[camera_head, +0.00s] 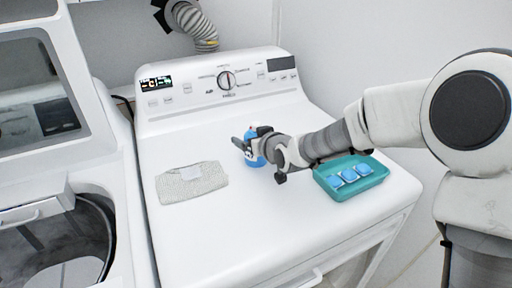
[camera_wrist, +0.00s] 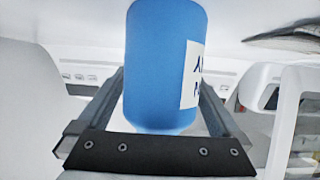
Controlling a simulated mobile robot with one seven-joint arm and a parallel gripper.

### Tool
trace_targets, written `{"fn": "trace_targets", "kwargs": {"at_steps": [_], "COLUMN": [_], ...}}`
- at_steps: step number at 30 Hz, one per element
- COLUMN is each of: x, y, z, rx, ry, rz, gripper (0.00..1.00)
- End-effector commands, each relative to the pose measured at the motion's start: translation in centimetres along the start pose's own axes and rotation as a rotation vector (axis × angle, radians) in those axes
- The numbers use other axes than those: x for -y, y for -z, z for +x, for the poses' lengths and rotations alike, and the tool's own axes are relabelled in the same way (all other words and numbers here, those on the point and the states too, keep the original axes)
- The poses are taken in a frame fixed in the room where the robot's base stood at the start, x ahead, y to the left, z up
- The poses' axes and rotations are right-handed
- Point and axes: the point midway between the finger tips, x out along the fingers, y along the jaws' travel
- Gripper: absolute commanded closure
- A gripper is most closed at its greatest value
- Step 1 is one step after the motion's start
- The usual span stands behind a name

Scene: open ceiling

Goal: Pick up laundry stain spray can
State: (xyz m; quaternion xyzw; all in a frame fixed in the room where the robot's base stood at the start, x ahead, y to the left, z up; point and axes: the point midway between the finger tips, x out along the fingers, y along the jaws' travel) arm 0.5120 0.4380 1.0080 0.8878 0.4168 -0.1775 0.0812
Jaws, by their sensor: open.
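The laundry stain spray can is a blue cylinder with a white label (camera_wrist: 160,65). In the head view the blue can (camera_head: 253,158) stands on top of the white machine, mostly hidden behind my gripper. My gripper (camera_head: 250,143) is at the can. In the wrist view my gripper's (camera_wrist: 165,95) two dark fingers are open, one on each side of the can. Gaps seem to show beside it, but I cannot tell whether either finger touches it.
A folded grey cloth (camera_head: 192,183) lies left of the can. A teal tray (camera_head: 352,192) with several blue blocks sits to the right, under my arm. The control panel (camera_head: 222,82) rises behind. Another white machine (camera_head: 45,215) stands at left. The front of the top is clear.

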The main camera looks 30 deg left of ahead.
Motion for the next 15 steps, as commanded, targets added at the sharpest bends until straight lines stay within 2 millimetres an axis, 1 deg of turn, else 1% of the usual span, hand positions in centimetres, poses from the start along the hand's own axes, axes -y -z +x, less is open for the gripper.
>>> {"fn": "trace_targets", "kwargs": {"at_steps": [1,2,6,14,15], "x": [0.0,-0.01,-0.01,-0.01,-0.01], "y": [0.0,0.0,0.01,0.01,0.01], "z": [-0.02,-0.02,-0.03,-0.05,-0.05], "rx": [0.0,0.0,0.0,0.0,0.0], "ry": [0.0,0.0,0.0,0.0,0.0], "rz": [0.0,0.0,0.0,0.0,0.0], "gripper": [0.0,0.05,0.31,0.77,0.85]}}
